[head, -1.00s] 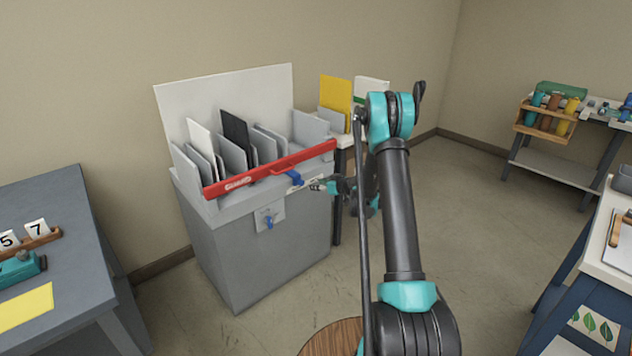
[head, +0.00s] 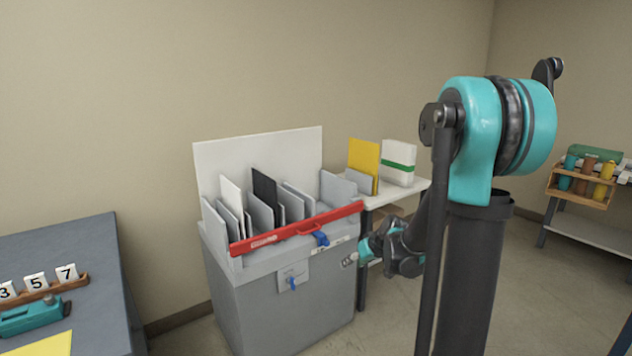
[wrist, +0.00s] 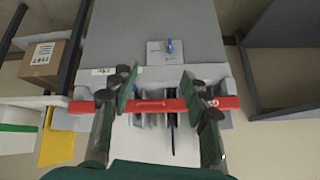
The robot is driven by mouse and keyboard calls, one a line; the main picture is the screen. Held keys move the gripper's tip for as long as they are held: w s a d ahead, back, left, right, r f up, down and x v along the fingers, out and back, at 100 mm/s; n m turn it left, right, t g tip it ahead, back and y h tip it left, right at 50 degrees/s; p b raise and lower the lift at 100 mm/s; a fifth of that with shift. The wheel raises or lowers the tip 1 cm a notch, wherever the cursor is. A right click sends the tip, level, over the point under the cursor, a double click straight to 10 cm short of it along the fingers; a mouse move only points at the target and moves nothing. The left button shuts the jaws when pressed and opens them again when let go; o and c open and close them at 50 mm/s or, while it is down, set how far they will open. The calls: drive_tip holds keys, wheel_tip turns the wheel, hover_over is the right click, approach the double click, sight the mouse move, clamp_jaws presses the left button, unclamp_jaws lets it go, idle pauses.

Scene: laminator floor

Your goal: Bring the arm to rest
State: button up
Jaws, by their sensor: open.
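My gripper (wrist: 158,95) is open and empty in the wrist view, its two fingers spread apart over the red bar of the grey cabinet. In the head view my gripper (head: 350,260) is small, at the right side of the cabinet's front and apart from it as far as I can tell. My arm stands large at the right of the head view, folded at a teal joint. The grey cabinet (head: 265,310) has a red bar (head: 290,232) across its top front and holds upright grey, white and black sheets.
A white side table (head: 405,190) with a yellow folder (head: 362,160) and a white green-banded pack (head: 398,163) stands right of the cabinet. A dark table (head: 80,250) with number cards is at the left. A rack of bottles (head: 582,183) stands far right.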

drive_tip(key=s+d+f+m+g+h, duration=0.1)
drive_tip(key=s+d+m+h, duration=0.1)
drive_tip(key=s, duration=1)
drive_tip(key=s+d+f+m+g+h, duration=0.1)
drive_tip(key=s+d, duration=0.3)
drive_tip(key=s, duration=0.9)
drive_tip(key=shift+s+d+f+m+h, duration=0.3)
drive_tip(key=shift+f+m+h, duration=0.1)
drive_tip(key=shift+f+h, duration=0.25)
drive_tip(key=shift+w, duration=0.1)
drive_tip(key=shift+c, duration=0.6)
